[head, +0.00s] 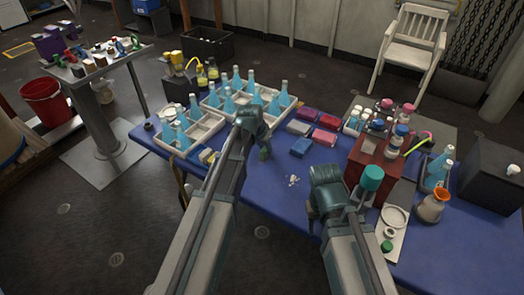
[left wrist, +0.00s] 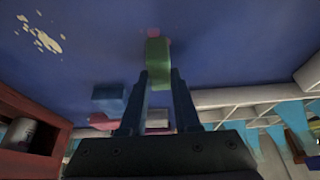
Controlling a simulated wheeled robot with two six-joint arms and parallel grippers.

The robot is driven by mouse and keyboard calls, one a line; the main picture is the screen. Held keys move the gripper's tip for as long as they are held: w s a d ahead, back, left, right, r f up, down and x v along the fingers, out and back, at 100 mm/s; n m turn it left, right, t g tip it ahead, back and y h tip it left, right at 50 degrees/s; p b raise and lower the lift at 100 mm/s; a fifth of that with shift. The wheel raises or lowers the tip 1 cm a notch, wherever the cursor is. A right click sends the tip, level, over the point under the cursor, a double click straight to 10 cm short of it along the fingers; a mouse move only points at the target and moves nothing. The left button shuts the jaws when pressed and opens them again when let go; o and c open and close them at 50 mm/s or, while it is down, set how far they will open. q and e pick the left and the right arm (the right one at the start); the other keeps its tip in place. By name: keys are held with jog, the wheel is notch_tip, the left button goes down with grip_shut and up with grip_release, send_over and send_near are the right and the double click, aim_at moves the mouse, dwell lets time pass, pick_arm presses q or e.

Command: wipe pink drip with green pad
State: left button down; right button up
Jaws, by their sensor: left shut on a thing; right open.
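My left gripper (left wrist: 158,95) is shut on the green pad (left wrist: 157,62), which sticks out past the fingertips over the blue table. The pink drip (left wrist: 153,32) is a small spot on the table just beyond the pad's far end, partly covered by it; I cannot tell if they touch. In the head view my left gripper (head: 262,146) and the green pad (head: 264,154) are over the table's middle, and I cannot make out the drip there. My right gripper (head: 312,212) is open near the table's front edge, left of the red box.
A pale splotch (head: 293,181) lies on the blue table (head: 270,205). Blue (head: 301,147) and red (head: 325,137) pads lie right of my left gripper. White crates of bottles (head: 207,130) stand left. A red box (head: 367,162) with jars stands right.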

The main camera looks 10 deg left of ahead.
pick_arm(q)
jog(key=shift+w+d, duration=0.15)
jog(key=shift+w, duration=0.3)
jog(key=shift+s+r, duration=0.1)
notch_tip(320, 180, up, 6)
jog(key=p, duration=0.6)
pick_arm(e)
notch_tip(320, 180, up, 6)
jog(key=shift+r, duration=0.1)
pick_arm(q)
notch_tip(320, 180, up, 3)
jog(key=p, duration=0.3)
pick_arm(e)
notch_tip(320, 180, up, 3)
jog(key=shift+f, duration=0.1)
pick_arm(q)
jog(key=shift+s, duration=0.1)
